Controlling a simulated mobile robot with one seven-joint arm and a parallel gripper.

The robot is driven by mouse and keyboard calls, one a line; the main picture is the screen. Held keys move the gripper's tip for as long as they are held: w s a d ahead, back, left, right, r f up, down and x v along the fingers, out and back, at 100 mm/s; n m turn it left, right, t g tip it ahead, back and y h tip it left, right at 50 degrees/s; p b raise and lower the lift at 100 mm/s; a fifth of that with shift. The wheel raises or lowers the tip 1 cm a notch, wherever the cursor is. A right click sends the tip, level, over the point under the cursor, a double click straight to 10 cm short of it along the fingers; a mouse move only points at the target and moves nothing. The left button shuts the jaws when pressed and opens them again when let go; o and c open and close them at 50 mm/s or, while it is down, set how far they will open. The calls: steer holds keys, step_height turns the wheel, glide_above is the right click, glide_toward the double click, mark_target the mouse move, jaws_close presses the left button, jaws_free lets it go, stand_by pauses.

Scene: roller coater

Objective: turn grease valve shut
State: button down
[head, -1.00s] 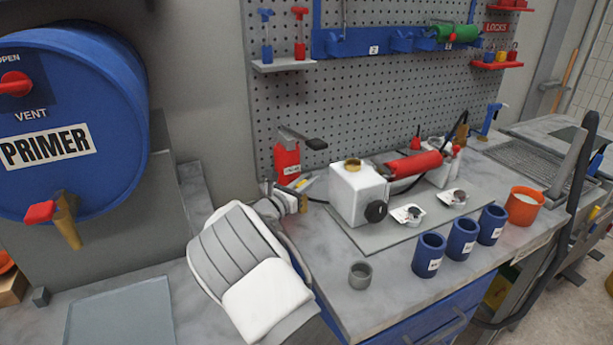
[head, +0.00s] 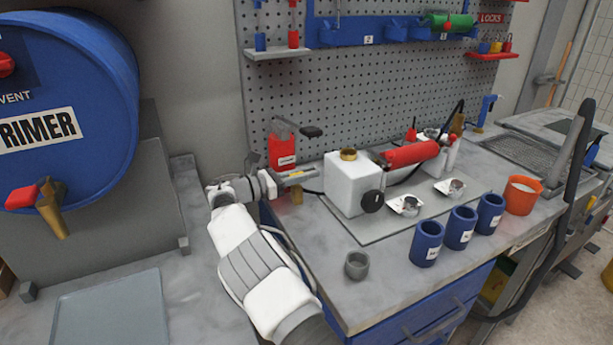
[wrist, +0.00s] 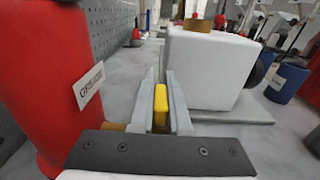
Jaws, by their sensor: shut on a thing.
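The red grease container (head: 283,153) stands by the pegboard, with a dark lever on its top. Its label, partly readable as grease, shows on the red body in the wrist view (wrist: 45,75). A yellow valve handle (wrist: 160,106) is between the two grey fingers of my gripper (wrist: 165,105), which is shut on it. A bit of brass (wrist: 113,127) shows beside the left finger, mostly hidden. In the head view my gripper (head: 297,176) is at the container's lower right, and the handle is hardly visible there.
A white box with a brass cap (head: 352,185) stands just right of my gripper, with a red cylinder (head: 410,154) behind it. A primer drum (head: 60,110) is at left.

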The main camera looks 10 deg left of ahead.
stand_by(0.7)
steer(key=c, duration=1.2)
jaws_free()
steer(key=shift+r, duration=0.1)
steer(key=shift+o, duration=0.2)
steer(key=shift+r+n+t+y+p, duration=0.1)
steer(key=shift+n+t+y+p, duration=0.2)
steer(key=shift+t+p, duration=0.15)
